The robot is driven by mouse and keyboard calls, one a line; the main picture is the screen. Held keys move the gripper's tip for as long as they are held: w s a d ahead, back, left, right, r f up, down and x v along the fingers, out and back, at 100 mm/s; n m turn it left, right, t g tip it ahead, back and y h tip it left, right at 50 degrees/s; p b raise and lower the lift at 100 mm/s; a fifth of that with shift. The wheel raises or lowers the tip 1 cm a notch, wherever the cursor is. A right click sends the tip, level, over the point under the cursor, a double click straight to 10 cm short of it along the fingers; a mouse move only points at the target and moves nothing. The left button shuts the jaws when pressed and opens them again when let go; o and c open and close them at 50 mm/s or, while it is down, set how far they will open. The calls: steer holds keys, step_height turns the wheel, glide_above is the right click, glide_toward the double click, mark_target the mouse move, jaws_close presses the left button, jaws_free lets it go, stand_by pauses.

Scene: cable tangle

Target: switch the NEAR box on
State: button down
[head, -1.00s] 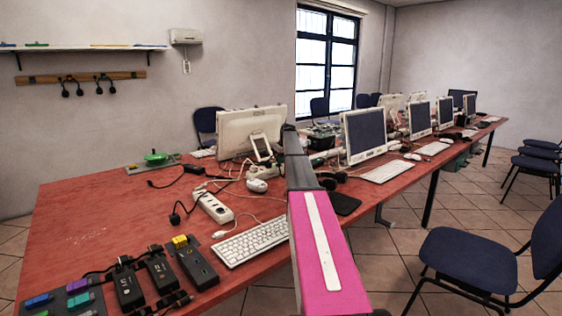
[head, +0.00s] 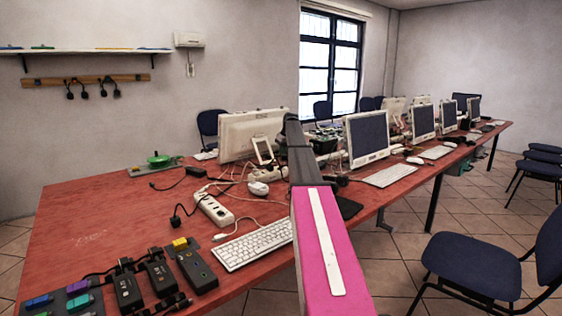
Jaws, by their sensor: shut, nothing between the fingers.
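Black boxes lie in a row at the front left of the red table (head: 90,228) in the head view: a left one (head: 127,289), a middle one (head: 161,275) and a right one (head: 197,270). I cannot tell which is the near box, nor read any switch state. A yellow block (head: 180,244) sits at the far end of the right box. Black cables run at the far ends of the left and middle boxes. My pink and dark arm reaches over the table's right part, well right of the boxes. My gripper does not show.
A grey panel with coloured blocks (head: 77,303) lies left of the boxes. A white power strip (head: 214,209), loose cables and a keyboard (head: 253,245) lie beyond and right. Monitors (head: 252,135) stand farther back. The table's left middle is clear. A blue chair (head: 470,265) stands right.

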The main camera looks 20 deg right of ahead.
step_height(320, 180, up, 6)
glide_above(281, 167)
steer(key=s+d, duration=0.2)
steer(key=s, duration=0.1)
steer(key=shift+w+d, duration=0.2)
steer(key=shift+w, duration=0.05)
steer(key=shift+s+a+r+t+h, duration=0.15)
steer(key=shift+a+h, duration=0.2)
steer(key=shift+a, duration=0.2)
steer(key=shift+s+a+t+h, duration=0.15)
steer(key=shift+a+h, duration=0.2)
steer(key=shift+a, duration=0.2)
steer(key=x, duration=1.2)
steer(key=shift+s+d+f, duration=0.25)
steer(key=shift+f, duration=0.1)
steer(key=shift+d+f, duration=0.1)
steer(key=shift+f, duration=0.55)
